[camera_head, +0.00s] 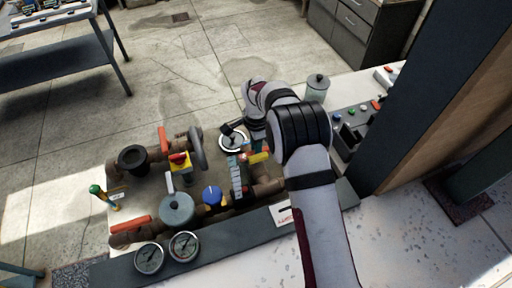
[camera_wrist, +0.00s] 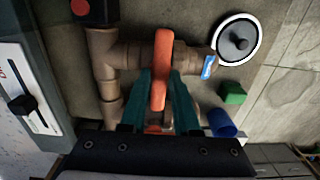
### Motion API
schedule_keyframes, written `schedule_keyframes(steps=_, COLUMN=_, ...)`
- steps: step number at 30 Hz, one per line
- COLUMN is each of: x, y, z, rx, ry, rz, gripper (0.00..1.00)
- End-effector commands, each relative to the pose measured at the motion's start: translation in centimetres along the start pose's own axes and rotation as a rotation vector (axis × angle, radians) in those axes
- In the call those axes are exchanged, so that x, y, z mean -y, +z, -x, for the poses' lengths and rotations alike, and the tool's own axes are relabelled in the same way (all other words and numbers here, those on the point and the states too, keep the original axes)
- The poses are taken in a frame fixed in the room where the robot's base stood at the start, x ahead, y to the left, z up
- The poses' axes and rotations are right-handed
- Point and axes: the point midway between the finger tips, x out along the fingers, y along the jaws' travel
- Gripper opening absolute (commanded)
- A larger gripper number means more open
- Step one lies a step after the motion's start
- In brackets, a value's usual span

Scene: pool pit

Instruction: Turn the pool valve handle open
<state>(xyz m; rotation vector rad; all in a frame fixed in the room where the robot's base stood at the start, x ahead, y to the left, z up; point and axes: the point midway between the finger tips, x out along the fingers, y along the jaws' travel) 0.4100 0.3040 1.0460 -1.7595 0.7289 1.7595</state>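In the wrist view an orange valve handle (camera_wrist: 162,60) lies lengthwise along the view, over a brown pipe (camera_wrist: 130,55). The two teal fingers of my gripper (camera_wrist: 162,78) stand one on each side of it, very close to its sides. I cannot tell whether they press on it. The lower part of the handle lies between the fingers, and its upper end sticks out past them. In the head view my arm's wrist is over the right part of the pipework (camera_head: 265,188) and hides the fingertips and most of this handle.
In the head view other orange handles (camera_head: 130,223), a blue knob (camera_head: 212,195) and two gauges (camera_head: 149,258) crowd the left.

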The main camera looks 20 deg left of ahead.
Motion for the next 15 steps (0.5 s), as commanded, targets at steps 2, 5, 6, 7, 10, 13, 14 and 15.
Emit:
schedule_keyframes(steps=2, x=0.0, y=0.0, z=0.01, rx=0.0, ry=0.0, rz=0.0, gripper=0.14)
schedule_keyframes(steps=5, x=-0.01, y=0.0, z=0.02, rx=0.0, ry=0.0, rz=0.0, gripper=0.0)
schedule_keyframes(steps=6, x=-0.01, y=0.0, z=0.02, rx=0.0, ry=0.0, rz=0.0, gripper=0.0)
schedule_keyframes(steps=7, x=-0.02, y=0.0, z=0.02, rx=0.0, ry=0.001, rz=0.0, gripper=0.0)
schedule_keyframes(steps=10, x=-0.02, y=0.0, z=0.03, rx=0.0, ry=0.001, rz=0.0, gripper=0.0)
schedule_keyframes(steps=13, x=-0.03, y=0.0, z=0.03, rx=0.0, ry=0.001, rz=0.003, gripper=0.0)
schedule_keyframes(steps=14, x=-0.03, y=0.0, z=0.03, rx=0.0, ry=0.001, rz=0.006, gripper=0.0)
schedule_keyframes(steps=15, x=-0.03, y=0.0, z=0.03, rx=0.0, ry=0.001, rz=0.013, gripper=0.0)
